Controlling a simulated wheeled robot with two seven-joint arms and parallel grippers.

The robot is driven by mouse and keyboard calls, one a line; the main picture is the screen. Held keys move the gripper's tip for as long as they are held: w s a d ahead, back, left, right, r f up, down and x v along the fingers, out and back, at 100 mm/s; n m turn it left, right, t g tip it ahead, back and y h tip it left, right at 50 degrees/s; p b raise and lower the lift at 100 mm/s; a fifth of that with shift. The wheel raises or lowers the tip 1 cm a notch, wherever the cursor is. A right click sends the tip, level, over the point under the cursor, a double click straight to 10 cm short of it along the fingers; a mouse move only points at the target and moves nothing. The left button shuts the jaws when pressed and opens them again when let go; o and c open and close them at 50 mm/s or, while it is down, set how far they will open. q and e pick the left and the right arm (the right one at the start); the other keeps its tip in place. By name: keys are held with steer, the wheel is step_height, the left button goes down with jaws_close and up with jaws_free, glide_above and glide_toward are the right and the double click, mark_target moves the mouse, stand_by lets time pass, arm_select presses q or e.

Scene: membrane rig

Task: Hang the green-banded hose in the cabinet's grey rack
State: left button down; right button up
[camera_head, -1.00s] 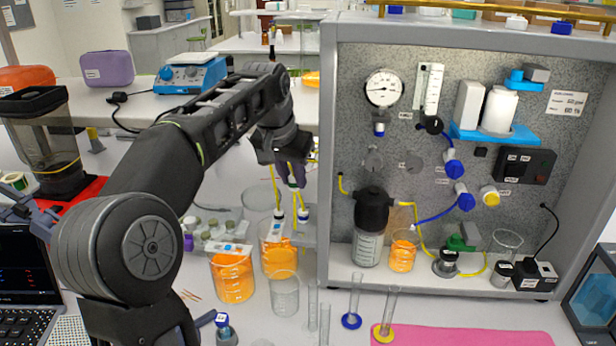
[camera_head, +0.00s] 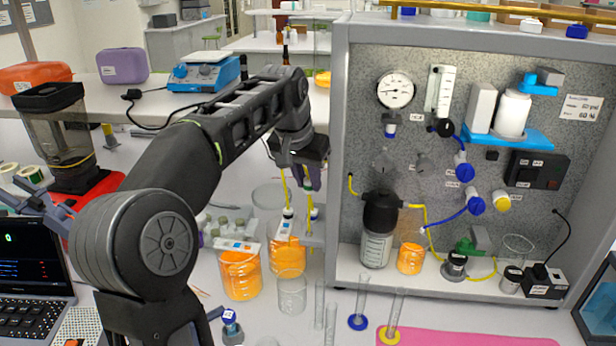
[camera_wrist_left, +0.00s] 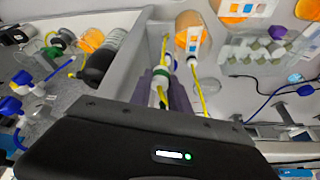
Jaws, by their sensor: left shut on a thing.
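My left gripper (camera_head: 308,180) is shut on the green-banded hose, a yellow hose (camera_head: 308,198), just outside the cabinet's left wall. In the left wrist view the hose's green band (camera_wrist_left: 160,73) shows between the purple fingertips. A second yellow length (camera_head: 284,190) with a white fitting hangs beside it, above an orange-filled beaker; I cannot tell whether it is the same hose. My right gripper is out of view.
Two beakers of orange liquid (camera_head: 240,277) (camera_head: 287,258), an empty beaker (camera_head: 291,294) and glass cylinders (camera_head: 358,305) crowd the bench below. Several capped vials (camera_head: 228,228) stand behind. A pink mat (camera_head: 470,338) lies in front of the cabinet.

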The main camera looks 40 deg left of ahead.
mark_target(309, 225)
arm_select(q)
steer(key=shift+f+p, duration=0.6)
steer(key=shift+f, duration=0.9)
steer(key=shift+f+b, duration=0.35)
steer(key=shift+f, duration=0.55)
steer(key=shift+f+b, duration=2.75)
steer(key=shift+f, duration=0.95)
steer(key=c, duration=1.1)
jaws_free()
steer(key=shift+c, duration=0.2)
